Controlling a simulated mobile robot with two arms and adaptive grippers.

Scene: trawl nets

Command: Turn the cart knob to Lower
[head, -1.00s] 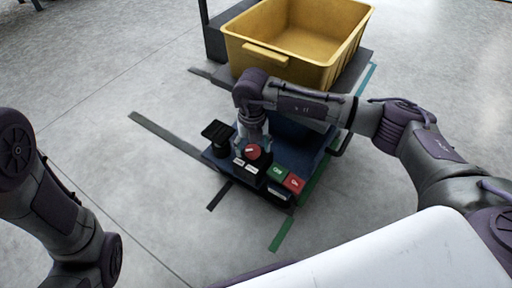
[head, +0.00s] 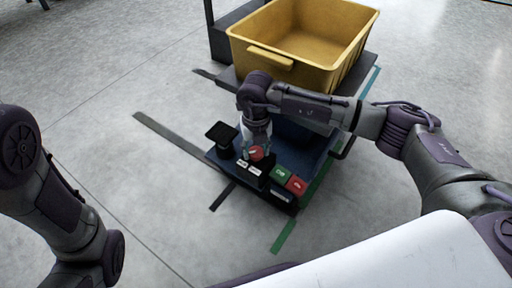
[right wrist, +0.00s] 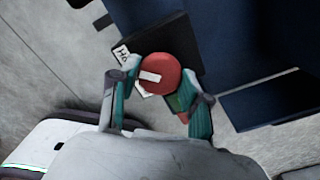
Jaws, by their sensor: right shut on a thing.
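The red round cart knob (head: 256,153) sits on the dark control panel at the front of the cart (head: 226,167). My right gripper (head: 257,150) reaches down onto it and is shut on it. In the right wrist view, the knob (right wrist: 168,68) lies between the two teal-padded fingers (right wrist: 166,80), one on each side. A white pointer mark on the knob points toward the left of that view. Small white labels (head: 255,170) sit by the knob; one (right wrist: 121,51) is partly readable as "Ho", and I cannot make out the others. My left gripper is out of view.
A green button (head: 280,174) and a red button (head: 297,185) sit right of the knob. A small black screen (head: 221,133) stands to its left. A yellow bin (head: 300,40) rests on the cart behind my right arm. Grey floor with tape strips lies around.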

